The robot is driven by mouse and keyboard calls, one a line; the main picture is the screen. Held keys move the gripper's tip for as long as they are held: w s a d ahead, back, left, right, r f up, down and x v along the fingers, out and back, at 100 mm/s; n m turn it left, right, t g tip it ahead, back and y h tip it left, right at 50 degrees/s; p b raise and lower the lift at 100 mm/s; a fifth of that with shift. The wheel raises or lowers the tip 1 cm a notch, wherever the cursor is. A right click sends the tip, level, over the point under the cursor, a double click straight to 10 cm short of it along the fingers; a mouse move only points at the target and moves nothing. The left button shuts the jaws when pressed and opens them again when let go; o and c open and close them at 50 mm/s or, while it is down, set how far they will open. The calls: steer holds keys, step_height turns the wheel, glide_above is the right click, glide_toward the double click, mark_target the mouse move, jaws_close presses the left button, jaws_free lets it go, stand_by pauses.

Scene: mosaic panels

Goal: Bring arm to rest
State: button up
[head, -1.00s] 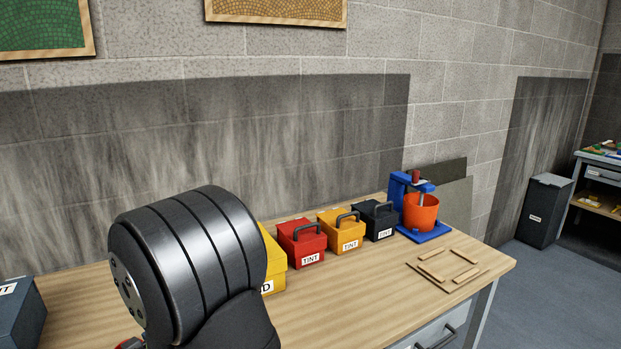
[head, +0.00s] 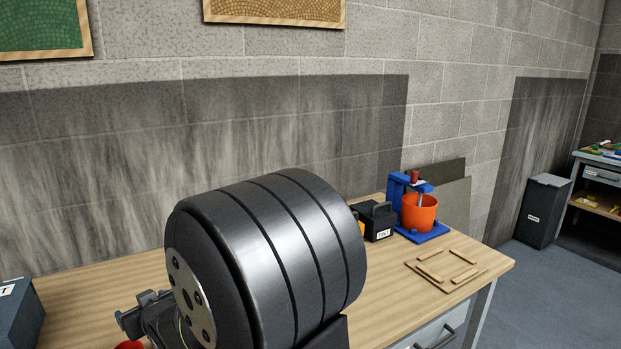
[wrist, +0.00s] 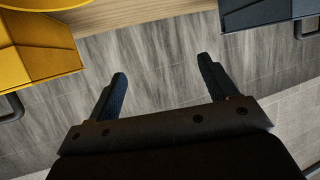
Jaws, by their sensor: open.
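My gripper (wrist: 161,80) shows in the wrist view with its two dark fingers spread apart and nothing between them. Behind the fingertips lie the streaked grey wall and a strip of wooden bench. In the head view my large dark wrist joint fills the lower middle, above the workbench (head: 85,290). The fingers cannot be made out in the head view.
A black tint box (head: 378,222) and a blue mixer with an orange bucket (head: 419,213) stand toward the bench's right end. A small wooden frame (head: 446,269) lies in front. A dark box (head: 20,315) is at far left. A yellow box (wrist: 38,45) shows in the wrist view.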

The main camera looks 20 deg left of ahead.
steer(key=w+d+f+m+t+h, duration=0.1)
steer(key=w+d+f+m+t, duration=0.1)
steer(key=w+d, duration=0.7)
steer(key=w+d+f+m+t+h, duration=0.2)
steer(key=w+d, duration=0.8)
steer(key=w, duration=0.1)
steer(key=shift+w+d, duration=0.15)
steer(key=o, duration=0.5)
